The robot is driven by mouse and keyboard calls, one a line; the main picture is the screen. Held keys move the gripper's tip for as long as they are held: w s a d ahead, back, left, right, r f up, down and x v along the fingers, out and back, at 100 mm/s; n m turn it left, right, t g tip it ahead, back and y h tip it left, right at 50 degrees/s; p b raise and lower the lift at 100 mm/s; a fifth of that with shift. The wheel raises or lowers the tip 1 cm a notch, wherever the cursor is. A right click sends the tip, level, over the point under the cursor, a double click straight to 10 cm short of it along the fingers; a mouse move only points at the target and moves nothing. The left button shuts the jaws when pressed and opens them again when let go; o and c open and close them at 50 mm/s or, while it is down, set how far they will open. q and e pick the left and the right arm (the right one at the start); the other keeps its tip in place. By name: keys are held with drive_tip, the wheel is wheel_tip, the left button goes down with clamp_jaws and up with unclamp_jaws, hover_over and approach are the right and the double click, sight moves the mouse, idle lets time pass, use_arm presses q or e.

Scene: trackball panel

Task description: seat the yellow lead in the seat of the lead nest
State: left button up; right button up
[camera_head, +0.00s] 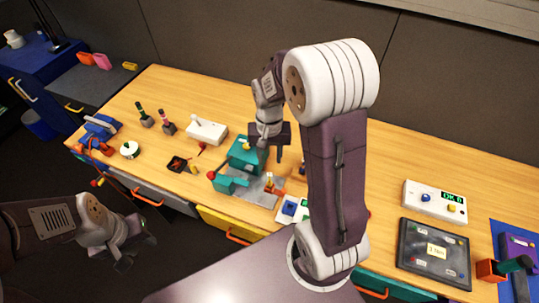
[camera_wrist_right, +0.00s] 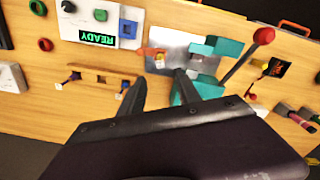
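I cannot tell for sure which piece is the yellow lead or which is the lead nest. A small yellow piece (camera_head: 194,168) lies beside a dark square tray with red marks (camera_head: 177,163). Another yellowish piece (camera_head: 269,178) stands at an orange block on the metal plate of the teal machine; it also shows in the right wrist view (camera_wrist_right: 159,61). My right gripper (camera_head: 279,150) is above the bench behind the teal machine. In the wrist view its fingers (camera_wrist_right: 161,90) are apart with nothing between them. My left gripper (camera_head: 133,256) hangs in front of the bench, fingers apart and empty.
The teal machine (camera_head: 241,155) has a lever with a red knob (camera_wrist_right: 263,36). A wooden rack (camera_wrist_right: 98,75) stands near my right fingers. A panel reading READY (camera_wrist_right: 97,37) is beside the plate. My right arm hides part of the bench; a dark tray (camera_head: 434,252) is at right.

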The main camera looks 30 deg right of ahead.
drive_tip(key=s+a+n+t, duration=0.1)
drive_tip(key=s+a+n, duration=0.3)
drive_tip(key=s, duration=0.4)
drive_tip(key=shift+s+a+f+n, duration=0.15)
drive_tip(key=shift+a+f+n, duration=0.25)
drive_tip(key=shift+a+f, duration=0.05)
drive_tip(key=shift+s, duration=0.1)
